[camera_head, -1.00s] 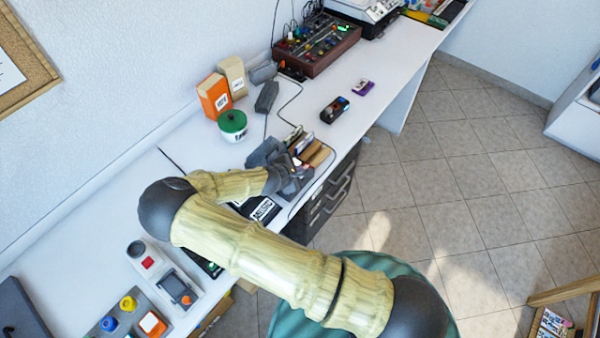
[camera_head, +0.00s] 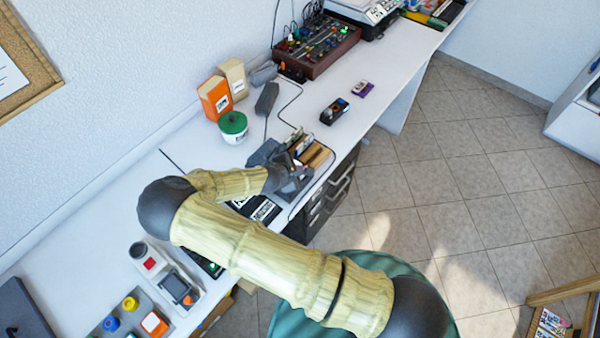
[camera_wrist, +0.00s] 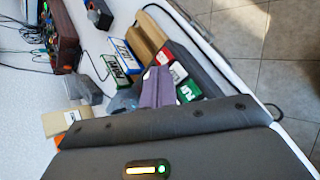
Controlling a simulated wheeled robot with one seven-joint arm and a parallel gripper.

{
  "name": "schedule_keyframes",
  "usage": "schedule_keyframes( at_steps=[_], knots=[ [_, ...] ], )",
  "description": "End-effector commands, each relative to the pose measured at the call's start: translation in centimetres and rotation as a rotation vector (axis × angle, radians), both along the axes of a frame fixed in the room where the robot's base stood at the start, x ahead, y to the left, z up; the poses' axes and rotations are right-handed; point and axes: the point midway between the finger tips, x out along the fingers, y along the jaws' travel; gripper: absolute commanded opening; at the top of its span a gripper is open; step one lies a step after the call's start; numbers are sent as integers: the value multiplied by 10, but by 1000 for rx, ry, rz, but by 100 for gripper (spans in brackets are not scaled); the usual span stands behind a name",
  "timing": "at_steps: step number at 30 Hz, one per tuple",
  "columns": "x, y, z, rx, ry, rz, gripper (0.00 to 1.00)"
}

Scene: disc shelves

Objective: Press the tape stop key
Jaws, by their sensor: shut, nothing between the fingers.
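No key that I can make out as the tape stop key shows in either view. A black device with white labelling (camera_head: 265,210) lies on the desk, partly hidden under my arm. It may be the tape machine, but I cannot tell. My gripper (camera_head: 298,178) is over the desk's front part, just beyond that device and close to a grey holder with upright cases.
The cases (camera_wrist: 186,78) stand in a row near the desk edge. A green-lidded tub (camera_head: 233,124), an orange box (camera_head: 214,97) and a small black device (camera_head: 334,111) stand farther back. A red-buttoned device (camera_head: 147,259) is front left. The desk between is mostly clear.

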Motion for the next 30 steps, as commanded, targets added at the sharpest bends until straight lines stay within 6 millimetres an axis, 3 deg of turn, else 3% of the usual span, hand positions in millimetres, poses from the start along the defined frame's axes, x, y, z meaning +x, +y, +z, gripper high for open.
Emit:
schedule_keyframes(
  at_steps=[8,24,30],
  knots=[
    [0,0,2,1,0,-1,0],
    [0,0,46,1,0,-1,0],
    [0,0,50,0,0,0,0]
  ],
)
